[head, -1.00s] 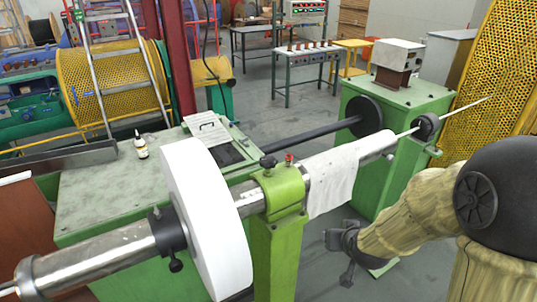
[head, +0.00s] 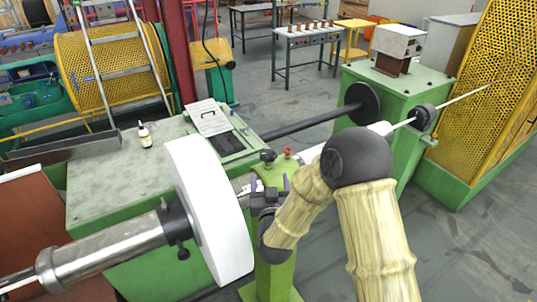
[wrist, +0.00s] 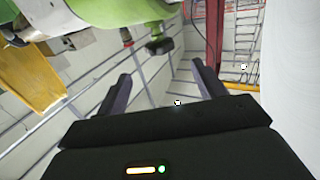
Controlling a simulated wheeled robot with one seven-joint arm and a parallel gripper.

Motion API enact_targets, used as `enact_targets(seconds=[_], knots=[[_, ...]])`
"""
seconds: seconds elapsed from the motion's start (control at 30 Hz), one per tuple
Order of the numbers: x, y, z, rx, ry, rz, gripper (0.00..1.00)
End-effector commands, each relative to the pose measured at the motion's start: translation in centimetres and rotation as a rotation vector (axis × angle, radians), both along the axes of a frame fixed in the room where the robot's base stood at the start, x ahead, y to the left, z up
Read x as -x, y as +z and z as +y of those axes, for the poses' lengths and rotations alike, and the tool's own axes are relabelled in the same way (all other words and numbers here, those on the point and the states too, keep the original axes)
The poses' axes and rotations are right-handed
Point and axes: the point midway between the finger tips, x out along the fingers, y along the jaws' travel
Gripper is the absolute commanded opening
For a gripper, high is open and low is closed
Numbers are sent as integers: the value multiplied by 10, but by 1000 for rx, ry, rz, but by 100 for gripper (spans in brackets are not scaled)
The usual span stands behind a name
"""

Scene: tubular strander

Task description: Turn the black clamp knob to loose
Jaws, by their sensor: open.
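The black clamp knob (head: 268,156) stands on top of the green bracket (head: 271,172) that carries the steel shaft, beside a small red knob (head: 287,152). In the wrist view, the black knob (wrist: 160,45) hangs below the green bracket edge (wrist: 125,12), and the red knob (wrist: 126,38) is to its left. My gripper (head: 270,188) is open and empty at the near side of the bracket, just below the black knob in the head view. In the wrist view, the black knob is beyond the fingertips (wrist: 160,76), within the gap's width, apart from them.
A large white disc (head: 208,210) sits on the shaft close to the left of my gripper. A black collar (head: 174,229) with another black knob (head: 183,252) is left of the disc.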

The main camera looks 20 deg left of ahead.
Motion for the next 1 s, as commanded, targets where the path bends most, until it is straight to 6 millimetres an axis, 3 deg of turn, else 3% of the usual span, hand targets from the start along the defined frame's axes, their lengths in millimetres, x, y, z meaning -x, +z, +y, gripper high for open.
enact_targets(seconds=[0.27, 1.0], knots=[[-11, 2, 3, 0, -1, 2, 70], [-105, 2, 40, -1, -1, 1, 70]])
